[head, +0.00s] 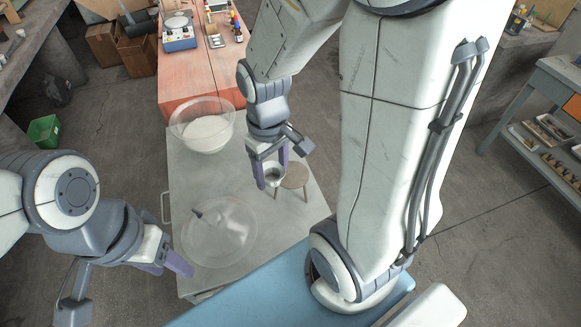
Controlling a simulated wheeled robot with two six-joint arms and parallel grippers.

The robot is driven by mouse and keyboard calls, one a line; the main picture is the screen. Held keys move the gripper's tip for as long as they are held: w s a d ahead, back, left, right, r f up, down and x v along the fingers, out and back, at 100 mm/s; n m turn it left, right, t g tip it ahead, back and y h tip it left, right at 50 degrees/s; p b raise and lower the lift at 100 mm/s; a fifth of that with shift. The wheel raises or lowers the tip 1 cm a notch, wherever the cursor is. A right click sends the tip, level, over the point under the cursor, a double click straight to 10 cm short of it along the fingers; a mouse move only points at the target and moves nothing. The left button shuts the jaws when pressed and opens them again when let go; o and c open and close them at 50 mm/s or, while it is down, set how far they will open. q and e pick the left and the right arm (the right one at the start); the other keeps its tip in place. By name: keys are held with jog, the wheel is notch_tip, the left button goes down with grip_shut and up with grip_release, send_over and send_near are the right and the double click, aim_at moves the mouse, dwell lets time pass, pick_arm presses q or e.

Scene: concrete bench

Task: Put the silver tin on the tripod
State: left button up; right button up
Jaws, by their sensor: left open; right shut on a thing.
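The silver tin (273,178) is between the purple fingers of my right gripper (270,173), which is shut on it. The tripod (295,176) is a small round brown stand with legs on the grey bench top, just right of the tin. The tin overlaps the tripod's left edge in the picture; I cannot tell whether they touch. Part of the tripod is hidden behind the tin and gripper. My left gripper (168,268) is open and empty at the bench's left front edge, its fingers partly hidden by its own arm.
On the grey bench top (187,175) stand a clear bowl with white contents (206,130) and a wide clear dish (225,245) with a small dark item. An orange bench (205,75) with equipment adjoins behind. A blue surface (235,305) lies in front.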

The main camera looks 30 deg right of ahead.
jog(key=shift+s+d+f, duration=0.15)
jog(key=shift+s+d, duration=0.05)
jog(key=shift+d, duration=0.15)
jog(key=p, duration=0.1)
send_over(291, 173)
notch_tip(291, 173, down, 6)
jog(key=shift+s+a+f, duration=0.1)
jog(key=shift+f, duration=0.3)
notch_tip(291, 173, down, 3)
jog(key=shift+f+p, duration=0.15)
jog(key=shift+p, duration=0.3)
jog(key=shift+f, duration=0.25)
jog(key=shift+f, duration=0.15)
jog(key=o, duration=1.3)
